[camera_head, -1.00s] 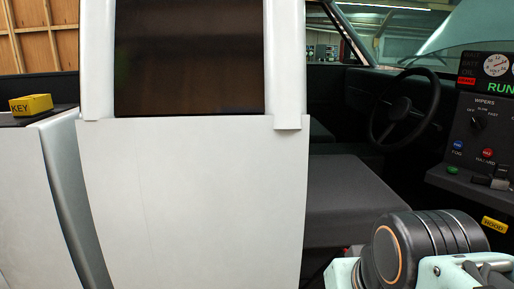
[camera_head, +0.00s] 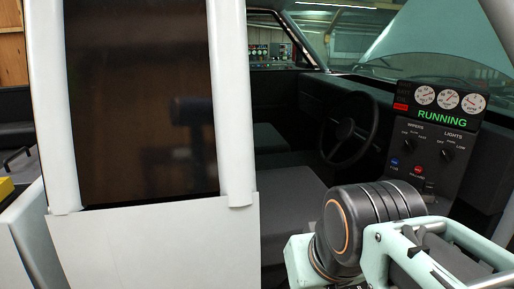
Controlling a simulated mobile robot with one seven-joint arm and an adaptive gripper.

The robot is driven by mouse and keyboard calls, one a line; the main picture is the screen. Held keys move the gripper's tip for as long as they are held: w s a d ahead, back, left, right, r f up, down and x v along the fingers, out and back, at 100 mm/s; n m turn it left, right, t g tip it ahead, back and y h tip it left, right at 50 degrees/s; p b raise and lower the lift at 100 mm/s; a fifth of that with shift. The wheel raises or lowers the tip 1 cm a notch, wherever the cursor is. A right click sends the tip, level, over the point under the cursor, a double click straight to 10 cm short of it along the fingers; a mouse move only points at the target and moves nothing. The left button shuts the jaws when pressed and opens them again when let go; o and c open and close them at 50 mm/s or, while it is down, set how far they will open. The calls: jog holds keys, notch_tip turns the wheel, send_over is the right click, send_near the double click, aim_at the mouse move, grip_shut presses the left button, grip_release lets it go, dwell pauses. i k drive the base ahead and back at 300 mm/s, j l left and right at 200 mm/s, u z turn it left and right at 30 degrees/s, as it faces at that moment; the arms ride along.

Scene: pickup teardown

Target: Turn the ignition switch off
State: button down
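The dashboard control panel (camera_head: 455,160) stands inside the pickup cab at the right. Its green display (camera_head: 441,119) reads RUNNING under several white gauges. Below are the wipers knob (camera_head: 409,144) and the lights knob (camera_head: 446,155), with a blue button (camera_head: 394,163) and a red button (camera_head: 418,169). I cannot make out an ignition switch; my arm covers the lower panel. Part of a yellow block (camera_head: 5,187) shows at the left edge; it read KEY in the earlier frame. My arm fills the lower right, and my gripper is not in view.
A white door with a dark window (camera_head: 140,100) stands close in front at the left. The steering wheel (camera_head: 350,140) and a grey seat (camera_head: 290,190) are behind it. The gap between door and panel opens into the cab.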

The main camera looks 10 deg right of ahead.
aim_at(429, 198)
jog(key=z, duration=1.4)
jog(key=i+l+z, duration=0.15)
jog(key=i, duration=0.25)
jog(key=l, duration=0.1)
